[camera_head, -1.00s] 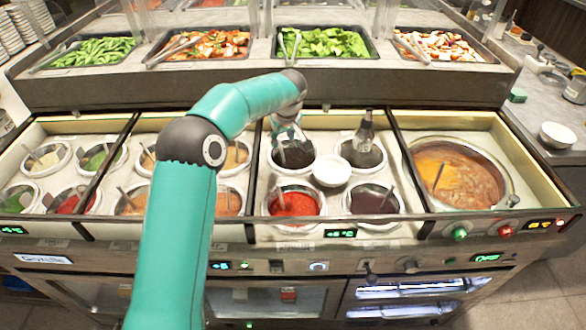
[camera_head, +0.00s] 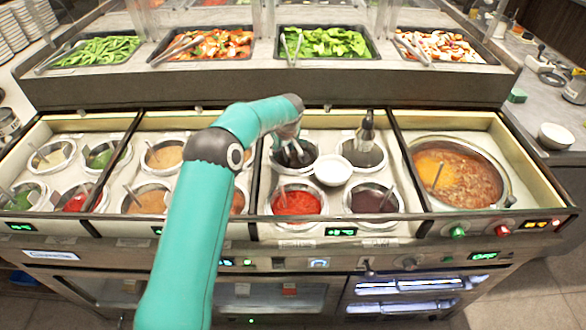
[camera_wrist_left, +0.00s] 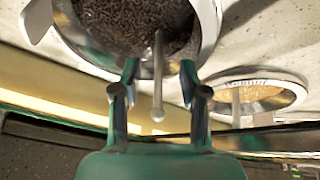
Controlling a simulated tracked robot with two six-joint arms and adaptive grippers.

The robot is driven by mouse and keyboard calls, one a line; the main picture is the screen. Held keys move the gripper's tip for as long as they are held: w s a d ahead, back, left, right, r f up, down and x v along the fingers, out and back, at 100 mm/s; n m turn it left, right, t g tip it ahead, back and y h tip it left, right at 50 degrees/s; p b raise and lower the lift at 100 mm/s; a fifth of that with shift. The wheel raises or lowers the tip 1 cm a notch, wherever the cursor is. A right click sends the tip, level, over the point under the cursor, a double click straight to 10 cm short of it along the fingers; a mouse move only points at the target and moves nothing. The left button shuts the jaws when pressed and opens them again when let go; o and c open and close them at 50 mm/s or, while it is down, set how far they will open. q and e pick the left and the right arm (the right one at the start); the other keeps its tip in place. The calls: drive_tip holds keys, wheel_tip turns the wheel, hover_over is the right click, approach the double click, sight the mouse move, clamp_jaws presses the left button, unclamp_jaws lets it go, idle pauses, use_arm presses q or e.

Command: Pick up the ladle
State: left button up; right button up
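The ladle (camera_wrist_left: 158,75) has a thin pale grey handle with a rounded end. It leans out of a round white well (camera_wrist_left: 207,20) of dark, grainy food in the left wrist view; its bowl is hidden in the food. My left gripper (camera_wrist_left: 158,92) is open, with one finger on each side of the handle and visible gaps between. In the head view my left gripper (camera_head: 291,152) is over the back-left well (camera_head: 309,168) of the centre-right section, and the ladle is hard to make out there. My right gripper is not in view.
A white bowl (camera_head: 333,170) sits among the wells. A dark upright object (camera_head: 366,131) stands in the back-right well. A red sauce well (camera_head: 297,203) is in front. A large soup pot (camera_head: 455,172) is at the right. Trays of vegetables (camera_head: 326,43) line the back shelf.

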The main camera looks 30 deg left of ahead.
use_arm(q)
clamp_jaws()
drive_tip(key=shift+r, duration=0.15)
drive_tip(key=shift+r, duration=0.5)
wheel_tip(320, 180, up, 10)
drive_tip(key=shift+r, duration=0.25)
wheel_tip(320, 180, up, 8)
drive_tip(key=p, duration=0.3)
drive_tip(key=shift+r, duration=0.15)
